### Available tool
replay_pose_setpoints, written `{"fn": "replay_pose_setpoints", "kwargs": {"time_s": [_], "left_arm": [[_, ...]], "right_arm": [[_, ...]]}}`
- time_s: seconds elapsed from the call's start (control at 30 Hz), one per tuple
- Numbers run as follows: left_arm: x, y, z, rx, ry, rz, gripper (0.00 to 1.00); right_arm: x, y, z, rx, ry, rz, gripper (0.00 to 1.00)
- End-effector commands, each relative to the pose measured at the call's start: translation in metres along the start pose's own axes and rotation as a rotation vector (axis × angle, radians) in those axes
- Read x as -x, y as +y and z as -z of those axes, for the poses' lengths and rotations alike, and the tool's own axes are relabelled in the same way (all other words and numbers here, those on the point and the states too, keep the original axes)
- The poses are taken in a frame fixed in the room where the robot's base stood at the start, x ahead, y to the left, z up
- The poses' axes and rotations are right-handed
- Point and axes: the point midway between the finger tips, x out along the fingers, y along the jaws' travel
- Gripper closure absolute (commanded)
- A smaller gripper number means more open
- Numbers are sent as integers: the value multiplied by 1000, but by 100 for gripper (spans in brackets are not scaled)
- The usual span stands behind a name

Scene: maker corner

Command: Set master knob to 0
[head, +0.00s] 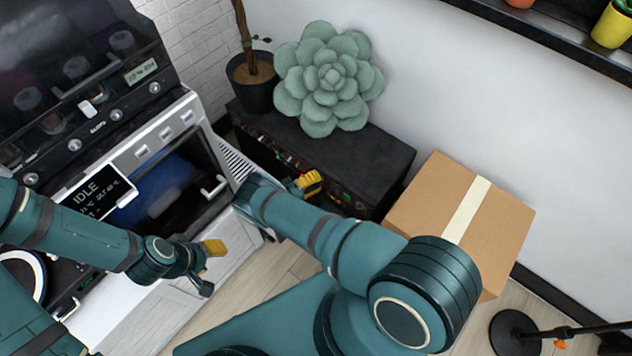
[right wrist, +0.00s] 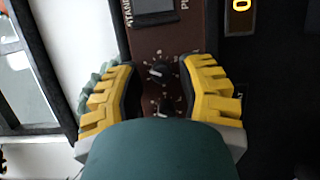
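The black amp-like unit (head: 375,160) stands against the wall, its front panel partly hidden by my right arm. In the right wrist view its brown panel (right wrist: 150,47) carries two black knobs with white dial marks: an upper knob (right wrist: 159,72) and a lower knob (right wrist: 167,104). I cannot read which is the master knob. My right gripper (right wrist: 163,92) is open, its yellow-padded fingers on either side of the knobs with gaps between; it also shows in the head view (head: 306,184). My left gripper (head: 210,267) is open and empty, in front of the white machine.
A succulent (head: 328,78) and a potted plant (head: 252,80) sit on the unit. A cardboard box (head: 425,200) stands to its right. The white machine (head: 150,140) with an "IDLE" screen is at left. An amber display (right wrist: 240,5) shows at the panel's right.

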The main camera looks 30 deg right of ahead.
Motion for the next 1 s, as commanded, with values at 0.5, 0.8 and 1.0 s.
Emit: {"fn": "replay_pose_setpoints", "kwargs": {"time_s": [0.5, 0.8, 1.0], "left_arm": [[0, 0, 0, 0, 0, 0, 53], [0, 0, 0, 0, 0, 0, 53], [0, 0, 0, 0, 0, 0, 53]], "right_arm": [[18, -2, -1, 1, -2, 5, 51], [62, -2, -1, 2, -3, 4, 51], [74, -1, -1, 1, -2, 3, 51]]}}
